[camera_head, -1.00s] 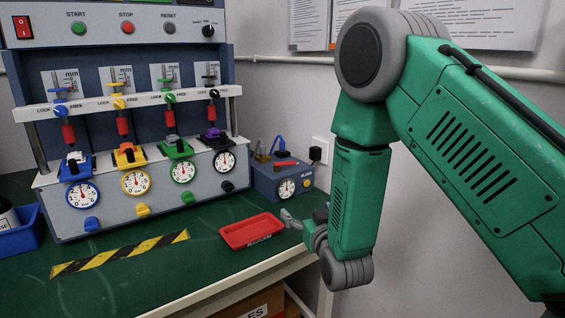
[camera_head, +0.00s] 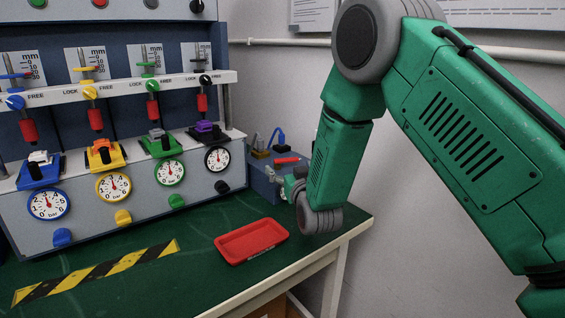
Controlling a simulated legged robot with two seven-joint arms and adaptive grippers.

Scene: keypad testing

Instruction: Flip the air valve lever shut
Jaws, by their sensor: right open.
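The small blue air box (camera_head: 260,181) stands at the back right of the bench, beside the keypad test rig. A red lever (camera_head: 287,160) lies on its top, roughly level. A blue hose loop (camera_head: 277,136) and a brass-coloured fitting (camera_head: 260,146) are behind it. My right gripper (camera_head: 271,173) is open in front of the box, below and left of the lever. I cannot tell whether the gripper touches the box. My left gripper is not in view.
The test rig (camera_head: 140,205) with coloured gauges and knobs fills the left. A red tray (camera_head: 232,250) lies on the green bench (camera_head: 205,282) in front of my wrist. Striped tape (camera_head: 95,275) marks the bench front. A wall with a pipe (camera_head: 290,42) is behind.

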